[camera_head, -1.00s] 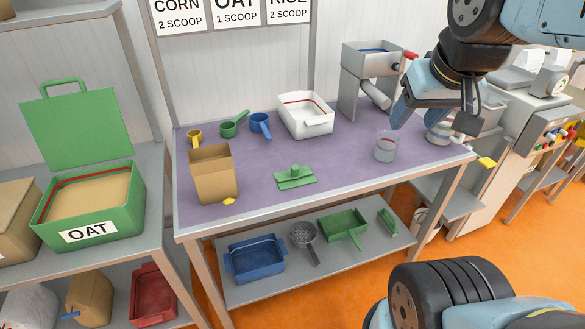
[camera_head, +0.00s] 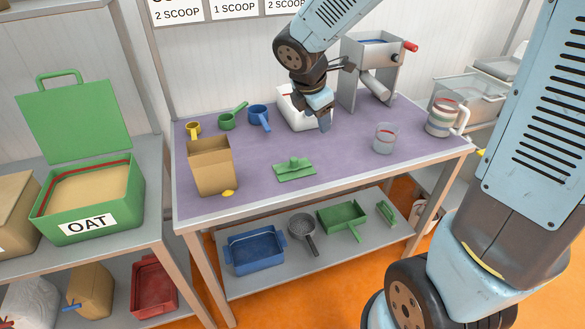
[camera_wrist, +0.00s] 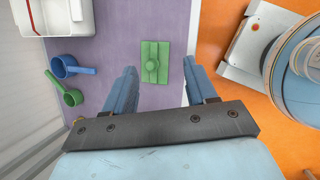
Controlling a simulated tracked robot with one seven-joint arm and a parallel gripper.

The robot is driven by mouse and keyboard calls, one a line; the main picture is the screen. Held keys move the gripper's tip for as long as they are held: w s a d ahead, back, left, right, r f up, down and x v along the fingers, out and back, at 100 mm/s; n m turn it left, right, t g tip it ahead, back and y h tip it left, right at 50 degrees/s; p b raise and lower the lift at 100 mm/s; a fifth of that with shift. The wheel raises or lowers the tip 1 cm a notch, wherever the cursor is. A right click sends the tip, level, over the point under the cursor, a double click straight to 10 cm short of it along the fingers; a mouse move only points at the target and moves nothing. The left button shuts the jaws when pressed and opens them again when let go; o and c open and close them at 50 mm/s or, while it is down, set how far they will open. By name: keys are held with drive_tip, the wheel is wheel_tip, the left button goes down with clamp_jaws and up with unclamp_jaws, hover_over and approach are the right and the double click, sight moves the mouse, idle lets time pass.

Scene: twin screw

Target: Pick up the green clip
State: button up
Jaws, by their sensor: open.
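My gripper (camera_wrist: 160,88) is open and empty, apart from the green piece. In the head view my gripper (camera_head: 321,118) hangs over the back of the table in front of the white tub, behind and right of the green piece. A smaller green item (camera_head: 385,213) lies on the lower shelf; I cannot tell exactly what it is.
A cardboard box (camera_head: 212,168) stands left of the green piece, and a clear cup (camera_head: 384,139) to its right. Green (camera_head: 232,117) and blue (camera_head: 259,116) scoops and a white tub (camera_head: 290,105) sit at the back. The tabletop around the green piece is clear.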

sight(294, 159)
drive_tip(key=w+a+f+n, duration=0.3)
drive_tip(key=a+f+n, duration=0.4)
drive_tip(key=x, duration=1.3)
drive_tip(key=shift+s+a+f, duration=0.2)
drive_tip(key=shift+a, duration=0.15)
drive_tip(key=shift+c, duration=0.2)
drive_tip(key=c, duration=1)
